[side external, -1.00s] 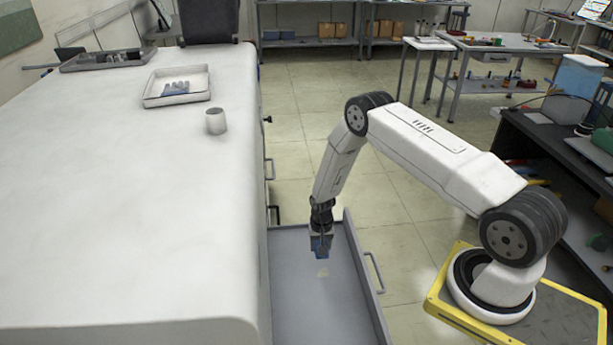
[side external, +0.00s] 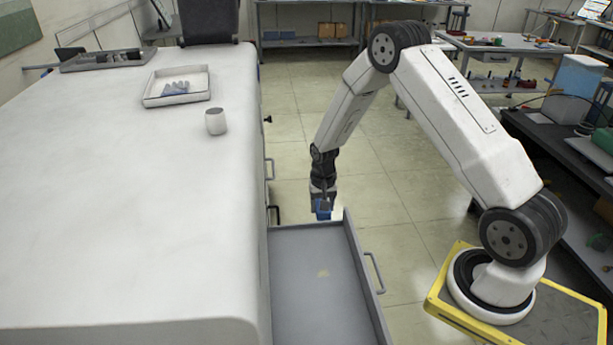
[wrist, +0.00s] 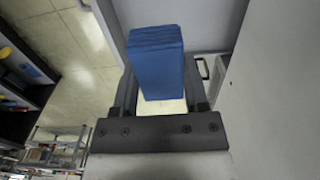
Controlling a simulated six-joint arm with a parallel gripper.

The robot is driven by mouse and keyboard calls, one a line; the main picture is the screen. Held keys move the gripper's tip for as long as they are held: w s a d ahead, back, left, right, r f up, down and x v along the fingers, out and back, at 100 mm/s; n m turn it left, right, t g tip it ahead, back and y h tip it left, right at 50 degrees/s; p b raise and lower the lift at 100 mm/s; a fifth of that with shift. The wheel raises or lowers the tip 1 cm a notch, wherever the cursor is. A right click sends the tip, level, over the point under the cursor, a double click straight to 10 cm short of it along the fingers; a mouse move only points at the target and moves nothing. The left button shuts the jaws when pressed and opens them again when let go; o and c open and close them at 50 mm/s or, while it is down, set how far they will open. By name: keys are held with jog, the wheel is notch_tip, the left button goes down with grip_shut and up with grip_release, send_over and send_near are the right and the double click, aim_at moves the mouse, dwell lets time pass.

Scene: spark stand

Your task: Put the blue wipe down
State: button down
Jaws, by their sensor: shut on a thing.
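The blue wipe (wrist: 156,62) is a folded, layered blue block held between the fingers of my gripper (wrist: 158,100) in the wrist view. In the side external view my gripper (side external: 322,208) points down at the far end of the open grey drawer. The blue wipe (side external: 323,214) shows small at its tip, near the height of the drawer's far rim. I cannot tell from these views whether it is over the drawer or just beyond it. The drawer (side external: 305,285) has a bare grey floor with a small pale yellowish patch on it.
A white-topped cabinet (side external: 120,200) fills the left. On it are a grey cup (side external: 215,121), a white tray (side external: 150,101) with blue-grey items, and a dark tray (side external: 75,64) farther back. The drawer's handle (side external: 375,273) sticks out on its right side.

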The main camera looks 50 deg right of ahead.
notch_tip(320, 180, up, 44)
jog(key=s+a, duration=0.3)
jog(key=a, duration=0.9)
jog(key=s+a, duration=0.3)
jog(key=a, duration=0.9)
notch_tip(320, 180, down, 4)
jog(key=shift+a+f, duration=0.1)
jog(key=shift+f, duration=0.05)
jog(key=w+f, duration=0.3)
jog(key=w, duration=0.1)
jog(key=w+a+f, duration=0.1)
jog(key=w+f, duration=0.1)
jog(key=w, duration=0.2)
jog(key=w+a+f, duration=0.1)
jog(key=w+f, duration=0.2)
jog(key=w, duration=0.1)
jog(key=shift+w+a+f, duration=0.25)
jog(key=shift+f, duration=0.05)
jog(key=shift+w+f, duration=0.35)
